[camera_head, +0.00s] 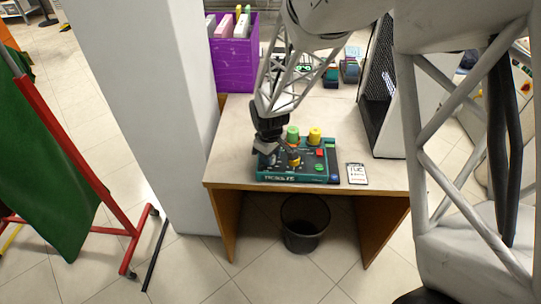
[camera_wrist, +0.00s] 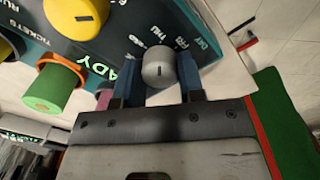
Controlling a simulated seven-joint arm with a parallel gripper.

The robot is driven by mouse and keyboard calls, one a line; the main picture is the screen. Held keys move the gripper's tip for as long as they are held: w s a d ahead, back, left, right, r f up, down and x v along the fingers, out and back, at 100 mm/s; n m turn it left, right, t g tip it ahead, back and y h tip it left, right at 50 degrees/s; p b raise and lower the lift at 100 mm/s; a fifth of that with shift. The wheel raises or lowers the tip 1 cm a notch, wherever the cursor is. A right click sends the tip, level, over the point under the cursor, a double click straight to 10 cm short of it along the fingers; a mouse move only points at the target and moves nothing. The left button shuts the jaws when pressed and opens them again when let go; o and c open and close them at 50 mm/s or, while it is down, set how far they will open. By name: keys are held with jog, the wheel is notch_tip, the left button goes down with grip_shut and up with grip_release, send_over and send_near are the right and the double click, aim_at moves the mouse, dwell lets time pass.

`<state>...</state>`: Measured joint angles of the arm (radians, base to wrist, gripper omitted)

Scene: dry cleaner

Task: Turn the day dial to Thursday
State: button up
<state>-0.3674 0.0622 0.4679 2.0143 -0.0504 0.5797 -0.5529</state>
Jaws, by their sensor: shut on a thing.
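The day dial (camera_wrist: 157,67) is a small grey round knob with a short dark mark on its face. It sits on the dark teal control panel (camera_head: 297,173), with DAY, FRI and THU printed by it in the wrist view. The mark lines up roughly towards THU, but I cannot tell the exact setting. My gripper (camera_wrist: 159,78) has one finger on each side of the dial and is shut on it. In the head view my gripper (camera_head: 265,155) is low over the panel's left end and largely hides the dial.
Green (camera_head: 292,133) and yellow (camera_head: 315,135) knobs and red buttons stand on the panel. A small card (camera_head: 357,173) lies to its right on the desk (camera_head: 236,135). A purple crate (camera_head: 235,66) and a dark mesh-sided stand (camera_head: 378,85) are behind. A bin (camera_head: 305,238) stands below.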

dwell(0.4)
jog(key=o, duration=0.9)
jog(key=shift+r, duration=0.15)
jog(key=shift+s+a+r, duration=0.1)
jog(key=shift+s+r, duration=0.05)
jog(key=shift+r, duration=3.65)
